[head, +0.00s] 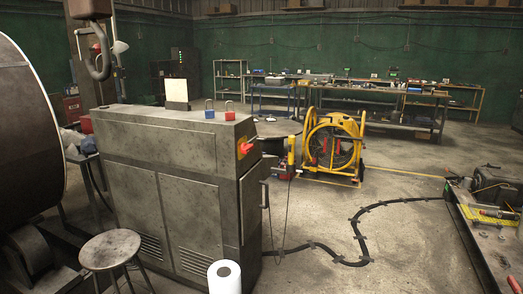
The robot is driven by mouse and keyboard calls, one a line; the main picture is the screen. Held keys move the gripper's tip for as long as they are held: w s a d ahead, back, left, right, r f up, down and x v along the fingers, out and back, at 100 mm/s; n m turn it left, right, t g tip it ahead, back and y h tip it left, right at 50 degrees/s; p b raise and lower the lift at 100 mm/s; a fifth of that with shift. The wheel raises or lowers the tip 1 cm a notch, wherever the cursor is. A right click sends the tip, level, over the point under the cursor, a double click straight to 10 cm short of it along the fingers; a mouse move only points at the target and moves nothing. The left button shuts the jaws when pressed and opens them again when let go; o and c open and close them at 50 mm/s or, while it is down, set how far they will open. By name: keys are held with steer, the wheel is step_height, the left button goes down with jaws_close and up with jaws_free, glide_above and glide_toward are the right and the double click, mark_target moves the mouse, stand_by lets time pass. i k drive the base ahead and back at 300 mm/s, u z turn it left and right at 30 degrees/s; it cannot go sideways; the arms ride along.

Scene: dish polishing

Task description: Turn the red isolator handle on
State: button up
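The red isolator handle (246,149) sits on a yellow plate (240,153) near the top of the right end of a grey metal cabinet (190,190). It is small and seen at an angle, so I cannot tell which position it is turned to. My gripper does not show in the head view, and nothing is seen touching the handle.
A blue padlock (209,110) and a red padlock (229,112) stand on the cabinet top. A stool (110,250) and white roll (224,277) stand before it. Black cable (355,240) crosses the otherwise open floor; a workbench (470,235) is right.

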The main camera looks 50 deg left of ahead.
mark_target(245, 148)
steer(key=u, duration=0.05)
steer(key=i, duration=2.45)
steer(key=z, duration=1.15)
steer(key=k, duration=0.15)
steer(key=u, duration=3.75)
